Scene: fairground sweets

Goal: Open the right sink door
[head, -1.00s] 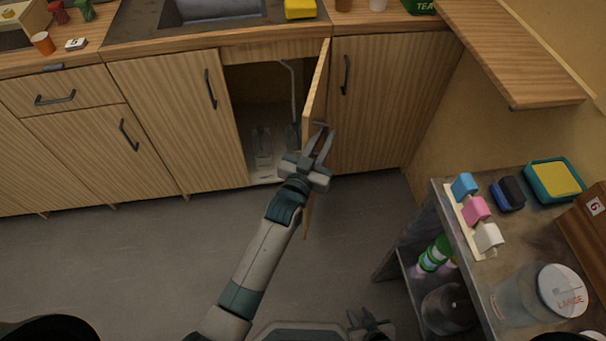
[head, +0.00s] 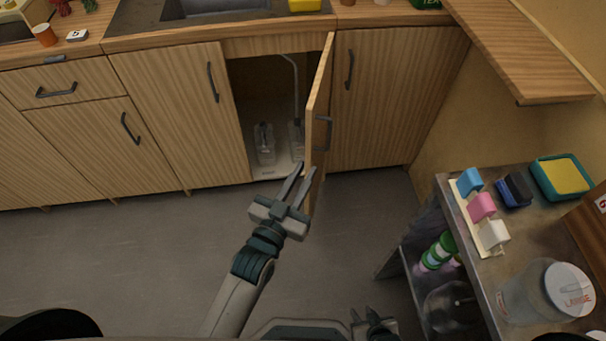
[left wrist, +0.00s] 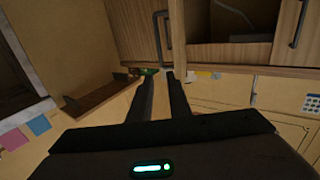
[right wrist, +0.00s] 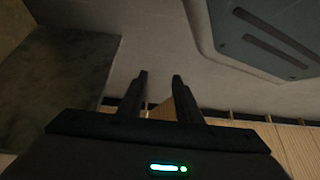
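The right sink door (head: 318,100) stands swung out from the sink cupboard, seen nearly edge-on in the head view, with its dark handle (head: 327,133) facing right. The cupboard's right half is open. The left sink door (head: 175,110) is closed. My left gripper (head: 302,170) is in front of the open door's lower part, below and left of its handle. Its fingers are apart and empty in the left wrist view (left wrist: 160,80), with a dark handle (left wrist: 160,35) beyond the tips. My right gripper (head: 372,315) is low by my base, open and empty in the right wrist view (right wrist: 160,80).
Inside the cupboard are a pipe (head: 294,90) and clear bottles (head: 264,145). A closed cupboard door (head: 390,100) is at the right. A metal trolley (head: 470,250) with sponges and a jar stands at lower right. The floor (head: 130,260) at left is clear.

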